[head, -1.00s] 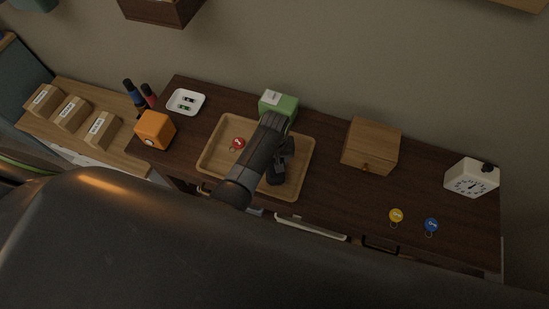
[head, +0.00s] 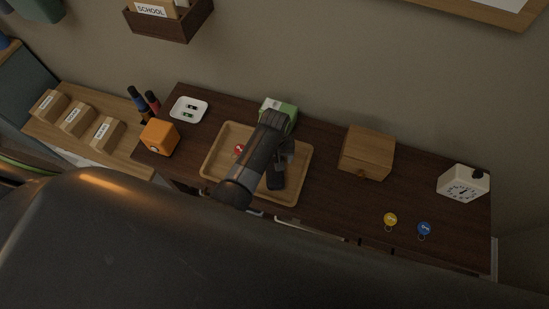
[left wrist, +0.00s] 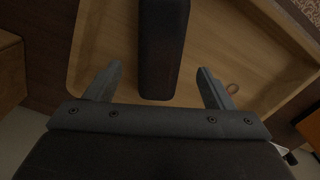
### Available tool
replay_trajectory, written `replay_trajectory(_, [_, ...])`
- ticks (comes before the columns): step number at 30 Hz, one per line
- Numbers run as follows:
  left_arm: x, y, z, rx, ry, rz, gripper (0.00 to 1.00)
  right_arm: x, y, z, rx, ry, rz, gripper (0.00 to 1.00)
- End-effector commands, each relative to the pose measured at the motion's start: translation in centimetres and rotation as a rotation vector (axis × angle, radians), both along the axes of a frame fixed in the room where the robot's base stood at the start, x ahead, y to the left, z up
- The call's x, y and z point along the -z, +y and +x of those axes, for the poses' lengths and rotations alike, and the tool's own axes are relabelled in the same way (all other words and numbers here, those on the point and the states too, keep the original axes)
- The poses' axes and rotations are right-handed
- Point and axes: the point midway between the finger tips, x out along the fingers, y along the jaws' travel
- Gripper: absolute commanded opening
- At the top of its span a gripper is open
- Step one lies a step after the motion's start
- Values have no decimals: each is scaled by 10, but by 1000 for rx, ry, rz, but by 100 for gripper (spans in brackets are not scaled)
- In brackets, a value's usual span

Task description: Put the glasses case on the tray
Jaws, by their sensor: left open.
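The glasses case (left wrist: 162,45) is a dark, long, rounded box. In the left wrist view it lies over the wooden tray's floor, between my open fingers and apart from both. In the head view it is the dark shape (head: 277,181) in the right part of the tray (head: 222,188), partly hard to tell from my gripper. My left gripper (left wrist: 158,86) is open and close to the case's near end. In the head view this gripper (head: 287,153) is over the tray, with my arm hiding the tray's middle. My right gripper is not in view.
A red key tag (head: 239,150) lies in the tray's left part. A green box (head: 280,108) stands behind.

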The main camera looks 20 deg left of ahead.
Motion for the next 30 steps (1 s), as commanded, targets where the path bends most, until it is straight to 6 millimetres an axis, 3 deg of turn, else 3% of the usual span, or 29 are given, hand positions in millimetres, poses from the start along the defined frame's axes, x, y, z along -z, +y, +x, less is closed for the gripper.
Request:
replay_trajectory(1, [-19,0,0,0,-3,-1,76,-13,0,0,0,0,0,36])
replay_trajectory(3, [-23,-1,1,0,-4,-1,76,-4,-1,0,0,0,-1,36])
replay_trajectory(12, [-61,-1,0,0,-1,-1,76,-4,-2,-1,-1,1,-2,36])
replay_trajectory(30, [-68,0,0,1,1,0,76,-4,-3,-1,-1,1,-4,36])
